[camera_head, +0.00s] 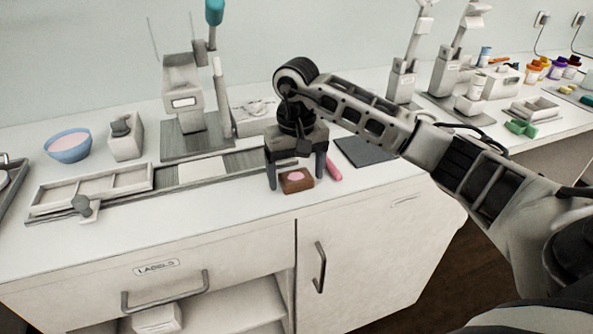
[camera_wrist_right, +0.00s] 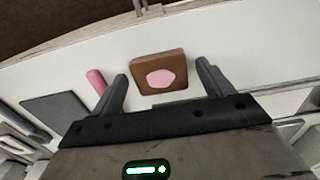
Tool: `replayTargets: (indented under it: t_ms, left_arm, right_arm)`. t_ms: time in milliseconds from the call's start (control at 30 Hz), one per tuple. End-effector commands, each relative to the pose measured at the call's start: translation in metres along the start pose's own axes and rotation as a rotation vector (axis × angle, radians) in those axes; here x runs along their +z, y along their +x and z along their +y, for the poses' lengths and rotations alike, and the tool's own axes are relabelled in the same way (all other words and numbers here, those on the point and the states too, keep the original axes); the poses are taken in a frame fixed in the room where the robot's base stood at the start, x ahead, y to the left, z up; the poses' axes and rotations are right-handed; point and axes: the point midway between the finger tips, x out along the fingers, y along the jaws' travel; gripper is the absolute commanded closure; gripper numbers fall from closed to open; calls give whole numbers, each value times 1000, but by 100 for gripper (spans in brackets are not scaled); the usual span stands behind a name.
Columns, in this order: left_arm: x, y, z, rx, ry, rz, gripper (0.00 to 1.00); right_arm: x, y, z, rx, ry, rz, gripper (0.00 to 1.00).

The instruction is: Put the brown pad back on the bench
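The brown pad (camera_head: 297,181) is a small brown square block with a pink patch on top. It rests on the white bench (camera_head: 235,205) near the front edge. My right gripper (camera_head: 296,184) is open above the bench, with its two fingers to either side of the pad. In the right wrist view the pad (camera_wrist_right: 158,72) lies between and ahead of the open fingertips (camera_wrist_right: 162,72), with a gap on each side. My left gripper does not show.
A pink stick (camera_head: 334,172) lies just right of the pad, near one finger. A dark grey mat (camera_head: 365,150) is further right. A grey divided tray (camera_head: 95,190) and a blue bowl (camera_head: 69,146) stand to the left. The bench front left of the pad is clear.

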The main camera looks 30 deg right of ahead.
Motion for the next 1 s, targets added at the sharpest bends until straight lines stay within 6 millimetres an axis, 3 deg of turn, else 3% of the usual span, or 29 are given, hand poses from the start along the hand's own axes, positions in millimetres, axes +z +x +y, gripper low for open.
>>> replayTargets:
  t_ms: [267, 700, 800, 1000]
  left_arm:
    - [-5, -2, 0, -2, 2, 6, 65]
    - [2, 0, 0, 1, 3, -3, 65]
    - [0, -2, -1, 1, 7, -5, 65]
    - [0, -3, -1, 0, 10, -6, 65]
  right_arm:
    - [-1, -8, 0, 0, 1, 2, 20]
    - [-1, -97, 0, 0, 2, 5, 20]
    - [-1, -112, 0, 1, 1, 4, 20]
    - [0, -124, 0, 0, 1, 1, 20]
